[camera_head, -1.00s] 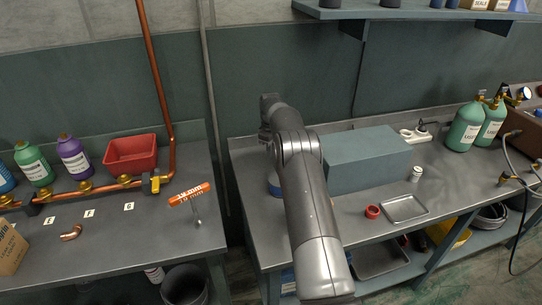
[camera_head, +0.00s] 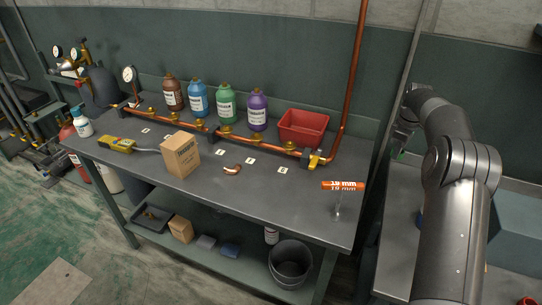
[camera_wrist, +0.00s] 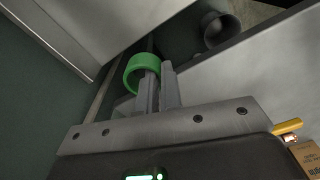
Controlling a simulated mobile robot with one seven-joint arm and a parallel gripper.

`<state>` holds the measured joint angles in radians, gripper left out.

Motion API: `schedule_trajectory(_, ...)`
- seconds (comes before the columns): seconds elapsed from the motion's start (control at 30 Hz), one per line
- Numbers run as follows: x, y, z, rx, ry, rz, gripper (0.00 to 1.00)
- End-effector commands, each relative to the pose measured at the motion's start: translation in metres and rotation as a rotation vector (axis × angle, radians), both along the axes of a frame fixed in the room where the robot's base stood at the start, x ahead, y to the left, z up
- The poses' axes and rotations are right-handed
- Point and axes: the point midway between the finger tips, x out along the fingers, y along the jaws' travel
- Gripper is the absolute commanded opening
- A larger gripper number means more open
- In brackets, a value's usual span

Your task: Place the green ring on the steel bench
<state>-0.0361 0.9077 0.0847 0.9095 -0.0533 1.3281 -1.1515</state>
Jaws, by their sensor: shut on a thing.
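The green ring (camera_wrist: 131,78) is held at the fingertips of my gripper (camera_wrist: 152,90) in the wrist view. One finger passes through the ring. In the head view my gripper (camera_head: 401,143) is small, with only a speck of green showing below it. It is raised near the gap between two grey metal benches. The left bench (camera_head: 300,207) carries copper pipework, and the right bench (camera_head: 397,230) is partly hidden by my arm. Which of them is the steel bench, I cannot tell for sure.
On the left bench stand several coloured bottles, a red bin (camera_head: 303,128), a cardboard box (camera_head: 180,155), a copper elbow (camera_head: 232,169) and an orange-handled tool (camera_head: 342,186). Its front middle is clear. A dark bucket (camera_head: 289,264) is on the shelf below.

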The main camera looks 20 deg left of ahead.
Motion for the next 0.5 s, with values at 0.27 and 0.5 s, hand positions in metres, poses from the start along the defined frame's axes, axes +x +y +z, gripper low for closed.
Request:
schedule_trajectory(0.27,-0.072,0.139,0.023,0.005,-0.004,0.468,0.00)
schedule_trajectory(0.5,-0.157,0.234,0.037,0.001,-0.008,0.870,0.00)
